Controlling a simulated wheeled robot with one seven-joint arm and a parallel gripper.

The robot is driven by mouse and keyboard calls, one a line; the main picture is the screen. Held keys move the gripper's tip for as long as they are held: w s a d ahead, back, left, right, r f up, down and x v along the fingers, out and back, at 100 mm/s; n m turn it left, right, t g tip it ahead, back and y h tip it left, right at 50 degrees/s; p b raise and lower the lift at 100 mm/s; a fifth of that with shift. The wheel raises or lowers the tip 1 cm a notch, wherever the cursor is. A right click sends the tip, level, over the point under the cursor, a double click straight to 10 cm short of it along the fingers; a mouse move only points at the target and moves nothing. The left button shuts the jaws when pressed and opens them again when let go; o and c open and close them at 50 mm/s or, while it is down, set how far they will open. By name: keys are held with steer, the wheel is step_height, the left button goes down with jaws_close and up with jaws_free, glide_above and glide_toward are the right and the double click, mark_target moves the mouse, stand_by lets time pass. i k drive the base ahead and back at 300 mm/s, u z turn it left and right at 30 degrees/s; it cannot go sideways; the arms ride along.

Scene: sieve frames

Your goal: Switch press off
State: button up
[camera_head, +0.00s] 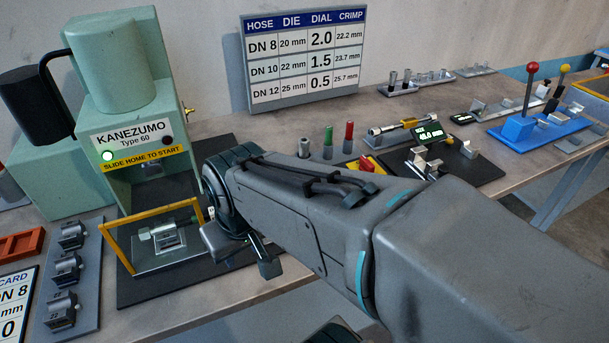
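The press (118,80) is a pale green machine at the left, marked KANEZUMO Type 60. A green lamp (107,155) on its front is lit, and a dark round lamp (167,140) beside it is unlit. A red knob on a yellow plate (368,163) sits mid-table behind my arm; it looks like a rotary switch, partly hidden. My gripper (245,250) points down right of the press, over the front of the black mat. Its fingers look apart with nothing between them, and it touches no switch.
A yellow guard frame (112,252) stands before the press, around a metal fixture with a fitting. Dies lie on a grey rack (88,300) at the left. Green and red pins stand behind my arm. A caliper and gauge lie at the right, beyond them a blue lever unit (540,131).

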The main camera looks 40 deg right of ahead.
mark_target(365, 165)
steer(key=u, duration=0.5)
steer(key=k, duration=1.25)
steer(key=i, duration=0.45)
steer(key=z, duration=1)
steer(key=i, duration=0.5)
steer(key=z, duration=0.45)
